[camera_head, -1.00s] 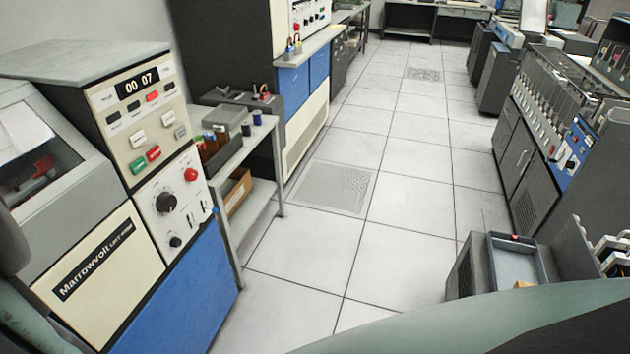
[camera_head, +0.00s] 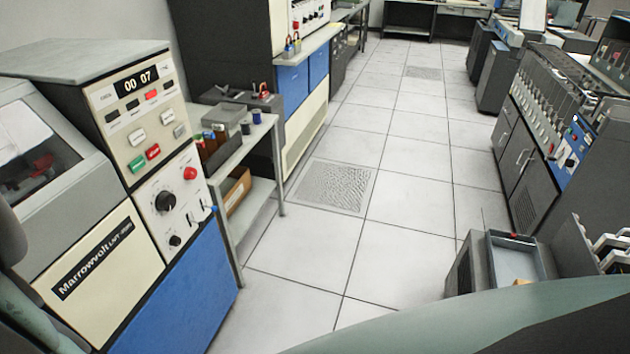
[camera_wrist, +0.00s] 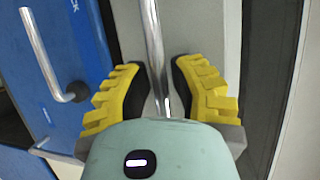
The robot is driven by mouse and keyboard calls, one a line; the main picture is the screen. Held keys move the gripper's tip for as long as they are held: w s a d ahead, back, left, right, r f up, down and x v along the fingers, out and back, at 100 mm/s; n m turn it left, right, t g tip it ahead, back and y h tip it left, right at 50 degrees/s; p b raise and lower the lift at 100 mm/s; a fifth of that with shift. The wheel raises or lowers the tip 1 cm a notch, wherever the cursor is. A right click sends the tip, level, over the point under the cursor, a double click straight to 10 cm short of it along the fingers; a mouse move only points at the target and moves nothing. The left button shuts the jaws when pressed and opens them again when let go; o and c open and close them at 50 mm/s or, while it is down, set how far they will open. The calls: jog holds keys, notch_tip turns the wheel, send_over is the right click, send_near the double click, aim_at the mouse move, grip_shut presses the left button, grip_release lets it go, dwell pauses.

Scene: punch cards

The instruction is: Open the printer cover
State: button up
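The printer (camera_head: 110,240), labelled Marrowvolt, stands at the left in the head view. Its grey cover (camera_head: 75,222) with a dark window (camera_head: 40,165) is down. My gripper (camera_wrist: 157,72) shows in the wrist view, its two yellow-padded fingers apart. A shiny metal bar (camera_wrist: 152,30) runs between the fingers, with gaps visible on both sides. The bar lies in front of a pale grey panel (camera_wrist: 205,30). I cannot tell whether it belongs to the printer cover. My gripper cannot be made out in the head view.
A blue panel (camera_wrist: 85,50) with a second metal handle (camera_wrist: 40,50) is left of my gripper in the wrist view. A grey shelf (camera_head: 245,145) stands right of the printer. The tiled floor (camera_head: 400,220) is clear mid-room. Grey machines (camera_head: 525,150) line the right.

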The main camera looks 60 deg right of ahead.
grip_shut()
